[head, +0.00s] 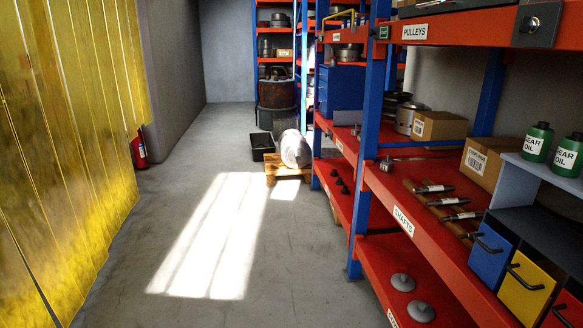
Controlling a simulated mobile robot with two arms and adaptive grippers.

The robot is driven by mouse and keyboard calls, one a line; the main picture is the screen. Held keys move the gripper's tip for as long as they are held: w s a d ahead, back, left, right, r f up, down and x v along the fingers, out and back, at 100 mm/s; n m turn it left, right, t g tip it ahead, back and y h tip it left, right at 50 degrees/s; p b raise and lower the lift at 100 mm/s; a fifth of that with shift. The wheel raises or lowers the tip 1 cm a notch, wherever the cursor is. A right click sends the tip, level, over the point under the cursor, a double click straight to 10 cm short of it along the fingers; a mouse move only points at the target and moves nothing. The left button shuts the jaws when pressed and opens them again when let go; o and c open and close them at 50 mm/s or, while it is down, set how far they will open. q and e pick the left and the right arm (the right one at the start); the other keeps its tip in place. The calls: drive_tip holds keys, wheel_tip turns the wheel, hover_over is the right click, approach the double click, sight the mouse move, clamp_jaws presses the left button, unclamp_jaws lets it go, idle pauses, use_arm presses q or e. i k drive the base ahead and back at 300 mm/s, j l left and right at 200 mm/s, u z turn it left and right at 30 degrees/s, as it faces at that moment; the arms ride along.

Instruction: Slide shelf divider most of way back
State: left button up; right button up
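Neither of my grippers is in view. I cannot clearly pick out a shelf divider. An upright pale grey-blue panel (504,189) stands on the red shelf at the right, between the shafts and the coloured drawers; I cannot tell whether it is the divider or the side of the drawer unit. The red shelf (400,205) carries a "SHAFTS" label on its front edge. Several dark shafts (436,188) lie on wooden supports to the left of the panel.
Blue (489,262) and yellow (524,291) drawers stand at the lower right, with green gear oil bottles (537,142) above. Cardboard boxes (482,162) sit behind the shafts. A pallet (287,172) bears a metal cylinder. The aisle floor (130,250) is clear beside a yellow strip curtain (60,140).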

sight(341, 118)
drive_tip(key=i, duration=3.65)
